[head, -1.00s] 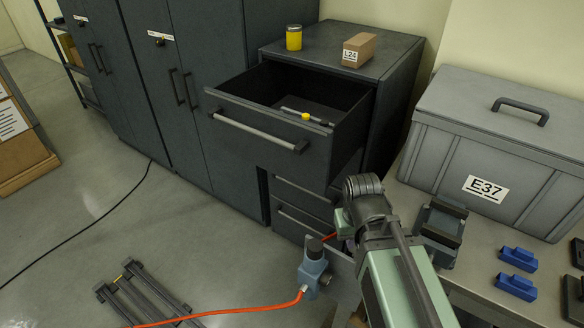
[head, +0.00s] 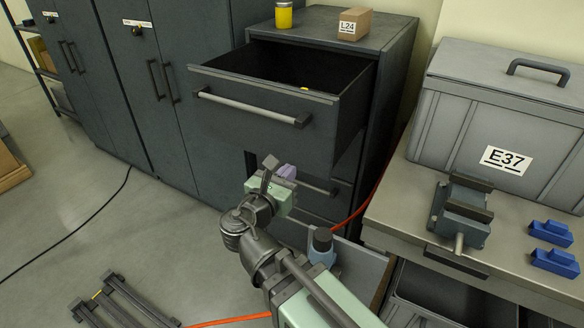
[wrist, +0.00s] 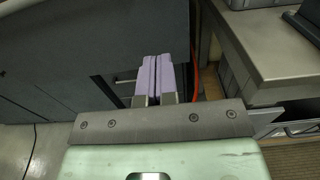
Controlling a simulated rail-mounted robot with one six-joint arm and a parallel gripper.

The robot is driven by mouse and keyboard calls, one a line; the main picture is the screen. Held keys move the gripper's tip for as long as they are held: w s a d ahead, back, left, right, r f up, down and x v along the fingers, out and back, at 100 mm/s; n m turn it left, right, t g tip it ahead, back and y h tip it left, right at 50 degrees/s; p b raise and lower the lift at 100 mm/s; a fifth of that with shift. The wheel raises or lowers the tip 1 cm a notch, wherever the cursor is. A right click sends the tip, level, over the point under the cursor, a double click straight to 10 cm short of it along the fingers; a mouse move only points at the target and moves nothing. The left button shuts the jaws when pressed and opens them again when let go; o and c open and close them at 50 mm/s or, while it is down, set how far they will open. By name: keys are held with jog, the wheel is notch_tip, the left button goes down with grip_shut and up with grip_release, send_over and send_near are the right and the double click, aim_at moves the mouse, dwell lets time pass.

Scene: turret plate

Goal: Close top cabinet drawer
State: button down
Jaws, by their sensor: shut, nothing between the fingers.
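The top cabinet drawer (head: 255,130) is pulled well out of the dark grey cabinet (head: 385,105), with a long bar handle (head: 250,109) across its front. A small yellow item shows just over its rim. My gripper (head: 287,172) is below the drawer front, near the lower right part of the cabinet, and I cannot tell its exact distance from the front. In the wrist view, its two pale purple fingers (wrist: 154,77) lie together, shut and empty, with the dark drawer front (wrist: 90,50) behind and to the left.
A yellow jar (head: 284,16) and a box marked L24 (head: 354,24) stand on the cabinet top. To the right, a bench (head: 400,205) holds a vise (head: 462,212) and a grey case marked E37 (head: 500,125). An orange cable (head: 235,320) and a rail frame (head: 120,302) lie on the floor.

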aim_at(316, 143)
jog(key=x, duration=1.1)
jog(key=shift+w+d, duration=0.15)
jog(key=shift+w, duration=0.2)
